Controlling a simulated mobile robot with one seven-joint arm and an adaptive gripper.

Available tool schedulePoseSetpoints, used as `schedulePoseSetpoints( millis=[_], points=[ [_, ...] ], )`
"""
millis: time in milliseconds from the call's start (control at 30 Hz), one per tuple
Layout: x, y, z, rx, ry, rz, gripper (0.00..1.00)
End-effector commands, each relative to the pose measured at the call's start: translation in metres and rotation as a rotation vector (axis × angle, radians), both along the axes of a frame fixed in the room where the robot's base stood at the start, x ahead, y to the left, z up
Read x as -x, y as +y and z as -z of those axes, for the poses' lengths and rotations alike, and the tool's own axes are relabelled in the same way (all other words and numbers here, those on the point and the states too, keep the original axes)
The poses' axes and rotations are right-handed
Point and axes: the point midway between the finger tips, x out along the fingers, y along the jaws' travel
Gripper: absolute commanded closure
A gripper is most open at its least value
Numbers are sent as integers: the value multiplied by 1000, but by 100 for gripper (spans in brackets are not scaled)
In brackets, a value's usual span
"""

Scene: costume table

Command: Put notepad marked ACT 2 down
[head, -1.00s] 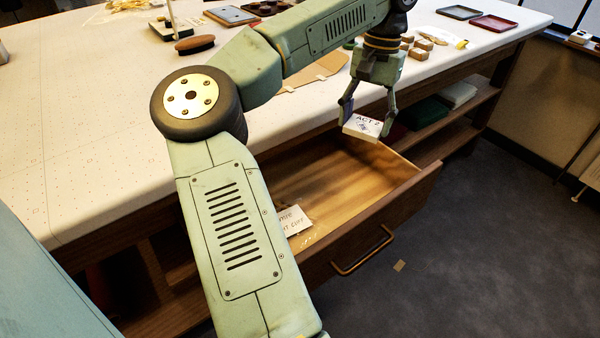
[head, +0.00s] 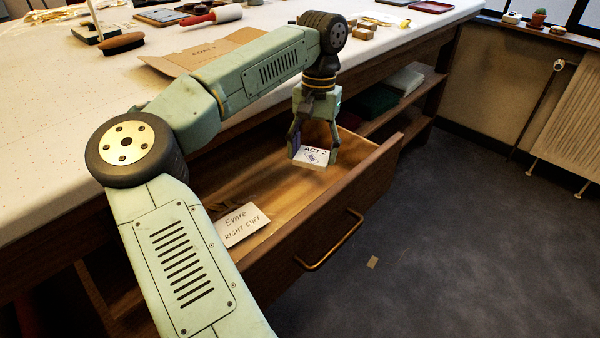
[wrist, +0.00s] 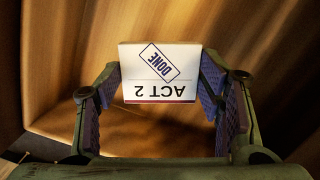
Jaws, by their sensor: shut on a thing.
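The notepad marked ACT 2 (head: 312,155) is a small white pad held between the fingers of my gripper (head: 315,150). In the head view it hangs over the far right part of the open wooden drawer (head: 335,226). In the wrist view the notepad (wrist: 160,75) shows upside down, with a boxed DONE stamp and a dark line along one edge. My gripper's fingers (wrist: 160,100) lie on both sides of it. The drawer floor shows below. I cannot tell how high the notepad is above that floor.
A paper card reading "Emre RIGHT CUFF" (head: 241,224) lies in the near part of the drawer. The worktable (head: 60,130) above holds a brown cardboard piece (head: 180,68), a brush (head: 122,43) and trays. Dark and pale folded cloths (head: 404,82) sit on the shelf at right.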

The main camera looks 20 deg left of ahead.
Motion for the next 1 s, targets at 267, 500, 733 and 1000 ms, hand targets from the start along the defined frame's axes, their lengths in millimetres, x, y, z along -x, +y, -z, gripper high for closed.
schedulePoseSetpoints(
  millis=[267, 500, 733, 1000],
  points=[
    [1, 0, 35, 1, 2, 1, 69],
    [0, 0, 56, 0, -1, 0, 69],
    [0, 0, 58, 0, 0, 0, 69],
    [0, 0, 59, 0, 0, 0, 25]
  ],
)
